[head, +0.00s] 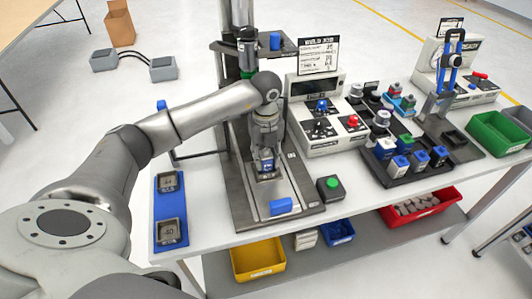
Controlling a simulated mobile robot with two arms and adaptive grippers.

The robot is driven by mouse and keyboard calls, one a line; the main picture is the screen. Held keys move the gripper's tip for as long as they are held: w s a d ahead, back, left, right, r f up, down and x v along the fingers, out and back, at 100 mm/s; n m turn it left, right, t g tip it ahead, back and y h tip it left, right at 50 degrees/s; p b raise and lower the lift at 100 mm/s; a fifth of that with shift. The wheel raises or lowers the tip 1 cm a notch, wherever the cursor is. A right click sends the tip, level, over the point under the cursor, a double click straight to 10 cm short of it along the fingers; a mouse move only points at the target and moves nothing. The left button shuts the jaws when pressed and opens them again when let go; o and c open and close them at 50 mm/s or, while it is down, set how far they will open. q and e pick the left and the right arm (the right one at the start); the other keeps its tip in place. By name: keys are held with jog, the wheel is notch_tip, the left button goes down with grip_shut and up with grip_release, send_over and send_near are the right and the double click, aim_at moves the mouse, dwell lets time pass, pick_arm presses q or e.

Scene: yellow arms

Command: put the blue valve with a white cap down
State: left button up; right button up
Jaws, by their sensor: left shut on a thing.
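My left gripper (265,152) reaches in from the left and points down over the dark grey fixture plate (299,190) of the press stand. It is shut on a small blue valve (267,166), which is largely hidden between the fingers. A white cap on it cannot be made out clearly. The valve is low over the middle of the plate, at a dark seat; I cannot tell whether it touches. My right gripper is not in view.
A blue block (281,205) lies at the plate's front, beside a green-button box (330,187). The press column stands behind my gripper. A dark tray (388,178) with several blue, white-capped valves is to the right. A blue two-slot holder (171,229) is at left.

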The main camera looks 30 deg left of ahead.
pick_arm(q)
jog(key=shift+f, duration=0.15)
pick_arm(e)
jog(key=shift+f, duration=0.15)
pick_arm(q)
jog(key=o, duration=0.8)
jog(key=shift+o, duration=1.1)
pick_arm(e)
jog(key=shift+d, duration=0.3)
pick_arm(q)
notch_tip(320, 180, up, 12)
jog(key=b, duration=0.2)
jog(key=shift+b, duration=0.35)
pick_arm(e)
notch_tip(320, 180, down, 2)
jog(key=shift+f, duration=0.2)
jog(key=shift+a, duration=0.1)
